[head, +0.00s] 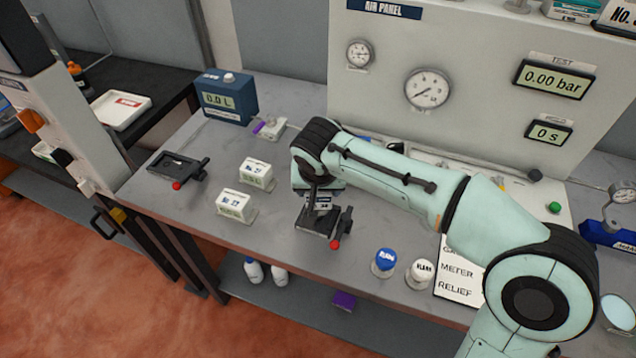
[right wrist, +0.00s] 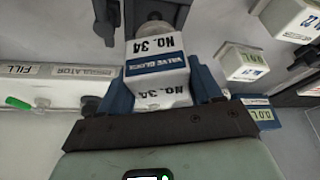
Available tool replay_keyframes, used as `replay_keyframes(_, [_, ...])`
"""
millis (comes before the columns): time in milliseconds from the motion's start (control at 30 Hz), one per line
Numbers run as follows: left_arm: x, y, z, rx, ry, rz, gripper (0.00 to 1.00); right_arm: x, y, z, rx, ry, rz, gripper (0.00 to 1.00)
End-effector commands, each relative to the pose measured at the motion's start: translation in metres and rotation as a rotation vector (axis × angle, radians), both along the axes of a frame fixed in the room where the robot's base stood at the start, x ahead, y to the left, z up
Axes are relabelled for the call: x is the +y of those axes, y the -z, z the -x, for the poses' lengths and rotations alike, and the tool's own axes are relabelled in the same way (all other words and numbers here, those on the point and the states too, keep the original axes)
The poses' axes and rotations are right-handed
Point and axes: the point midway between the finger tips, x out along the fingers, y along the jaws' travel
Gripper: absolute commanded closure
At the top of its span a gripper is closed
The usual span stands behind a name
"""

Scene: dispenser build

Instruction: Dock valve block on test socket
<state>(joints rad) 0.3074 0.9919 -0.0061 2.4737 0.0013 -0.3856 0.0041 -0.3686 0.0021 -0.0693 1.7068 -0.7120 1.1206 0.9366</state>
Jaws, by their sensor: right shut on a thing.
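The white valve block (right wrist: 157,58), with a blue "VALVE BLOCK" band and "NO. 34" labels, is between the blue fingers of my right gripper (right wrist: 163,88). In the head view, the gripper (head: 319,192) points down, and part of the block (head: 320,203) shows below it. The block is directly over or on a dark socket (head: 314,222) with a red-tipped lever (head: 342,228) at its right. My wrist and gripper hide part of both, so I cannot tell whether the block is seated. My left gripper is out of view.
A similar dark fixture (head: 172,165) with a red-tipped lever lies at the left. Two white blocks, one rear (head: 255,172) and one front (head: 234,204), stand between. Blue-capped (head: 384,261) and white-capped (head: 419,273) pieces stand right of the socket. The air panel (head: 480,70) rises behind.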

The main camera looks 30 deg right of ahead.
Motion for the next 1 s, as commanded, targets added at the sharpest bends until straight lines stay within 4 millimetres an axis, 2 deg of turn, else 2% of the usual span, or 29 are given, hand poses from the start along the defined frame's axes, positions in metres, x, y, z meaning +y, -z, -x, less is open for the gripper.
replay_keyframes(100, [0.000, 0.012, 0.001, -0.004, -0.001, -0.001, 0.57, 0.000, 0.015, 0.000, -0.001, 0.000, 0.000, 0.91])
replay_keyframes(300, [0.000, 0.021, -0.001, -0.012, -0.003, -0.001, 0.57, 0.000, 0.028, 0.000, -0.002, 0.000, 0.000, 0.91])
replay_keyframes(1000, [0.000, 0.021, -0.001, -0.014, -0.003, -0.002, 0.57, 0.000, 0.029, 0.000, -0.004, 0.000, -0.001, 0.91])
